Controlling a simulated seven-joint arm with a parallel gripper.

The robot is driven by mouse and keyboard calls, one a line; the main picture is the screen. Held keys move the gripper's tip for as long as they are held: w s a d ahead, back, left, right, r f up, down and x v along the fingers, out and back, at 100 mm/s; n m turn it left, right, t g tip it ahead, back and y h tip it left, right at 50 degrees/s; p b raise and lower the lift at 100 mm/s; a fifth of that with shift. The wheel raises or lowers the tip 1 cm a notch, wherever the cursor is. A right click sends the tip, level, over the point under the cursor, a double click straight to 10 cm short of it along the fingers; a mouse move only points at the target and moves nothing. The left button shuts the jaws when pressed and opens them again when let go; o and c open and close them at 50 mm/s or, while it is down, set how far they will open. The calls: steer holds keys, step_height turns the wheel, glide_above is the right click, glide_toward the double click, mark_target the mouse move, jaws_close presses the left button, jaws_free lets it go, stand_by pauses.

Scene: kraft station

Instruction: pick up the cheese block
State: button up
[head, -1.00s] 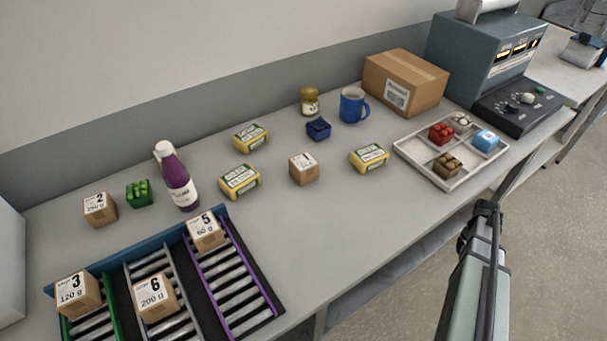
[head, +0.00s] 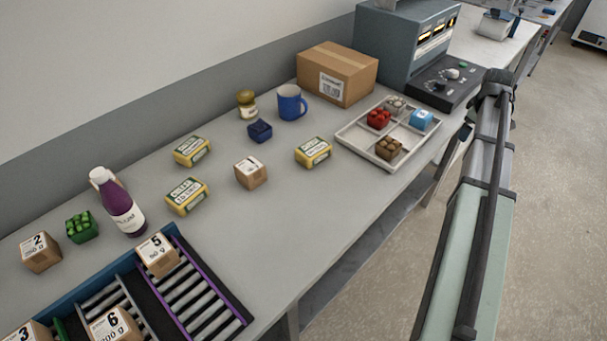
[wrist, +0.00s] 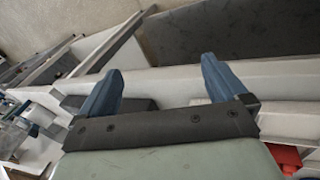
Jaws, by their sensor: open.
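Three alike yellow blocks with green and white labels lie on the grey bench in the head view: one at the back left (head: 192,151), one in front of it (head: 187,196), and one (head: 313,152) farther right near the tray. I cannot read the labels well enough to tell which is the cheese block. My gripper (wrist: 161,68) shows in the wrist view with its two blue fingers apart and nothing between them. No yellow block shows in that view. In the head view my arm is right of the bench, over the floor side, well away from the blocks.
A small carton (head: 250,173) stands among the blocks. A blue mug (head: 291,102), jar (head: 247,105), dark blue cube (head: 259,131) and large box (head: 337,75) are behind. A divided tray (head: 357,141) is right; a purple bottle (head: 121,205) and roller lanes (head: 203,293) are left.

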steer(key=w+a+r+n+y, duration=0.2)
steer(key=a+r, duration=0.4)
steer(key=a, duration=0.3)
steer(key=a+r+n+g+y, duration=0.1)
steer(key=a+r+n, duration=0.15)
steer(key=a, duration=0.95)
steer(key=a+r+n+y, duration=0.1)
steer(key=a+n, duration=0.2)
steer(key=a, duration=0.8)
steer(key=a+r+n+g, duration=0.1)
steer(key=a+r+n, duration=0.15)
steer(key=a, duration=0.95)
steer(key=n+g, duration=0.3)
steer(key=n, duration=0.9)
glide_toward(185, 191)
steer(key=shift+h, duration=0.3)
steer(key=f, duration=0.2)
steer(key=a+f, duration=0.1)
steer(key=f, duration=0.2)
steer(key=shift+s+f, duration=0.1)
steer(key=shift+s+a+f, duration=0.1)
steer(key=shift+s+f, duration=0.1)
steer(key=shift+f, duration=1.1)
steer(key=shift+s+f, duration=0.2)
steer(key=shift+f, duration=1.15)
